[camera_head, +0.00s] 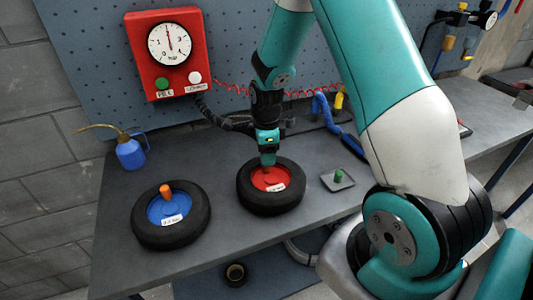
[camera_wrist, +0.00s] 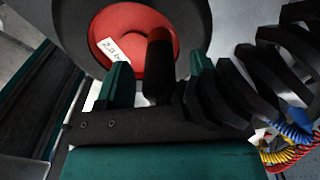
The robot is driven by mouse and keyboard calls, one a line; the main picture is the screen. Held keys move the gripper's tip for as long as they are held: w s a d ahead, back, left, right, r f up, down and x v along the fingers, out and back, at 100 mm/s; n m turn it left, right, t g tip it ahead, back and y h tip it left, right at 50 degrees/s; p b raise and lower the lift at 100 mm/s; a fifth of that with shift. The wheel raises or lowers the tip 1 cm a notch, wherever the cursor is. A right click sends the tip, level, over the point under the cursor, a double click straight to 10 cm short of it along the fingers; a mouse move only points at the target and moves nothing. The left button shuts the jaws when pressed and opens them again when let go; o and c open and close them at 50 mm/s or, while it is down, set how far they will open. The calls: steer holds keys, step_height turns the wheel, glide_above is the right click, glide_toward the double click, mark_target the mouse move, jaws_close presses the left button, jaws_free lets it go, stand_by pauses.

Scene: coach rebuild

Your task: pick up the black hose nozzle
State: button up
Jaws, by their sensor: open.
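The black hose nozzle (camera_wrist: 158,82) appears in the wrist view as a dark upright cylinder with a reddish-brown end, in front of the red hub. My gripper (camera_wrist: 157,68) is open, with one teal finger on each side of it. Gaps show on both sides; contact with the right finger is hard to judge. In the head view my gripper (camera_head: 267,158) points down over the red-hubbed wheel (camera_head: 243,197), hiding the nozzle. A black segmented hose (camera_wrist: 240,82) runs off to the right in the wrist view.
A blue-hubbed wheel (camera_head: 143,231) with an orange cap lies left on the grey bench (camera_head: 222,234). A blue oil can (camera_head: 131,153) stands behind it. A small tray (camera_head: 331,184) with a green cap lies right. The red gauge box (camera_head: 147,76) hangs behind.

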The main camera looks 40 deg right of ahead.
steer(key=shift+f, duration=0.5)
steer(key=shift+c, duration=0.2)
jaws_close()
steer(key=shift+r, duration=0.15)
step_height(320, 180, up, 24)
steer(key=p, duration=0.1)
steer(key=shift+r+p, duration=0.25)
steer(key=shift+p, duration=0.15)
steer(key=shift+s, duration=0.1)
